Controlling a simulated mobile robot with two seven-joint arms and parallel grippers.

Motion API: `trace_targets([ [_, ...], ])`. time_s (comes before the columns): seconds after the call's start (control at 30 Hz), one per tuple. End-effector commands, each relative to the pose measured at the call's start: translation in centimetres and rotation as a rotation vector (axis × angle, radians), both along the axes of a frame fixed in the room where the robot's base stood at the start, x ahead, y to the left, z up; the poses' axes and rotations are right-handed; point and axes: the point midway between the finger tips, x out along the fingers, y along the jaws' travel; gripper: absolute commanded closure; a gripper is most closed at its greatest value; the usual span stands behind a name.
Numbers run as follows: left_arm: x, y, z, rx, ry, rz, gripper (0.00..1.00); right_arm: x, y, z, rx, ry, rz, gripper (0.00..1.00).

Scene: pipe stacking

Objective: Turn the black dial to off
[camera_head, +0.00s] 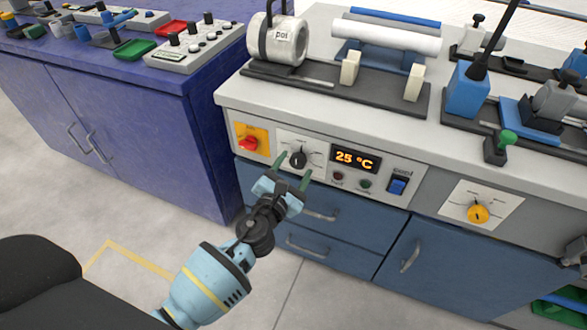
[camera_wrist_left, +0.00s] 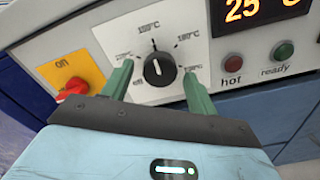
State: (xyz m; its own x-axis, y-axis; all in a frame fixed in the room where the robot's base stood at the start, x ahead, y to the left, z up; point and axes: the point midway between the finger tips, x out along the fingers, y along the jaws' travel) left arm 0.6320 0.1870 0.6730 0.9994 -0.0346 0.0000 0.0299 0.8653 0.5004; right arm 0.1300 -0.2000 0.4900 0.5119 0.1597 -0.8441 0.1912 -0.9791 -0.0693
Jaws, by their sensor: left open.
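The black dial (camera_head: 297,159) sits on a white plate on the front panel of the grey bench. In the left wrist view the dial (camera_wrist_left: 158,68) has a white pointer line directed up, near the 150°C mark; an "off" mark is at its lower left. My left gripper (camera_head: 292,169) is open, with its two green fingers on either side of the dial. In the left wrist view its fingers (camera_wrist_left: 158,88) stand left and right of the dial, apart from it. Whether the fingertips reach the panel is unclear. My right gripper is not clearly seen.
A red switch (camera_head: 249,143) on a yellow plate is left of the dial. A display (camera_head: 356,160) reading 25 °C, small buttons and a blue switch (camera_head: 397,186) are to the right. An orange dial (camera_head: 478,213) is farther right. Drawers (camera_head: 312,237) lie below.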

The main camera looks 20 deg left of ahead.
Motion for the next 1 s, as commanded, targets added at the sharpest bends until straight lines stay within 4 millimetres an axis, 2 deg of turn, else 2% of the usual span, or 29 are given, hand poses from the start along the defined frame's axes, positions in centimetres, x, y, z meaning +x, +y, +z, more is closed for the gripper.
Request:
trace_targets([
  [0.27, 0.14, 0.01, 0.01, 0.0, 0.0, 0.0, 0.41, 0.03, -0.03, 0.0, -0.001, 0.0, 0.0, 1.0],
  [0.6, 0.11, 0.0, 0.01, 0.0, 0.0, 0.0, 0.86, 0.17, -0.05, 0.05, -0.001, -0.003, 0.0, 1.0],
  [1.0, 0.1, -0.01, -0.04, -0.083, 0.003, 0.0, 0.86, 0.44, -0.08, -0.01, -0.002, -0.009, 0.001, 1.0],
])
